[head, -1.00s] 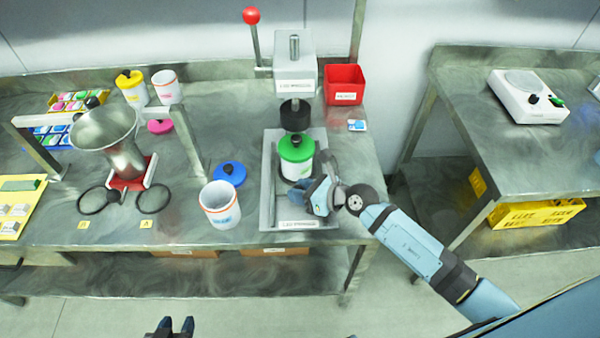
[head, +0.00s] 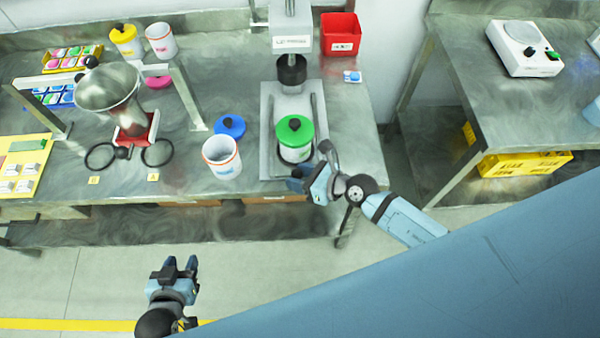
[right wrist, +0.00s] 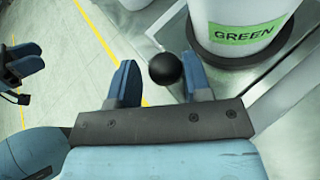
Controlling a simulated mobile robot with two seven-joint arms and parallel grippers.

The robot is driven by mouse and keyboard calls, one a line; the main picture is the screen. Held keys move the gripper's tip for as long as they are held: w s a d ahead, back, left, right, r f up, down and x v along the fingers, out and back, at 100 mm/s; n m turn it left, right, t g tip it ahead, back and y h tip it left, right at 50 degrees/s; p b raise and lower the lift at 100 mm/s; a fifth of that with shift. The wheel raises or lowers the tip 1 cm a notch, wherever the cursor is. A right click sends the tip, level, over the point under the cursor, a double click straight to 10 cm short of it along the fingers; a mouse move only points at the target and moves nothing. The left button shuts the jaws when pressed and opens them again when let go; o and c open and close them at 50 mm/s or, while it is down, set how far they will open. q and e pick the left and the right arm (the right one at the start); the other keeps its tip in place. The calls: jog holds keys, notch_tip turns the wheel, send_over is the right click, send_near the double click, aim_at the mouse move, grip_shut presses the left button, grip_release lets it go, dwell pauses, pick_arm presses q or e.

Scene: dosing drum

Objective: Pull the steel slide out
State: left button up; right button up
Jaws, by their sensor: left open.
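The steel slide (head: 277,160) is a grey plate at the foot of the lid press (head: 292,40). It carries a white canister with a green lid (head: 295,130), upright and in front of the press's black ram (head: 291,70). The canister's GREEN label (right wrist: 246,34) shows in the right wrist view. My right gripper (head: 305,180) is at the slide's front edge. In the right wrist view its fingers flank a black ball knob (right wrist: 165,68) closely, on both sides. My left gripper (head: 181,265) is open and empty, in front of the table.
A white open canister (head: 221,158) and a blue lid (head: 230,126) stand left of the slide. A red bin (head: 340,35) is at the back right. A funnel stand (head: 135,125) is further left. The floor in front is clear.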

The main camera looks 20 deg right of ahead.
jog(key=shift+s+d+r, duration=0.1)
jog(key=shift+s+d, duration=0.05)
jog(key=shift+d, duration=0.1)
jog(key=b+v, duration=0.1)
jog(key=v, duration=1.2)
jog(key=shift+s, duration=0.1)
notch_tip(320, 180, down, 5)
jog(key=s+a+n+t+h+p, duration=0.1)
jog(key=n+h, duration=0.5)
jog(key=n, duration=2.6)
jog(key=s+a+p, duration=0.1)
jog(key=p, duration=0.1)
jog(key=shift+a+p, duration=0.2)
jog(key=shift+p, duration=0.15)
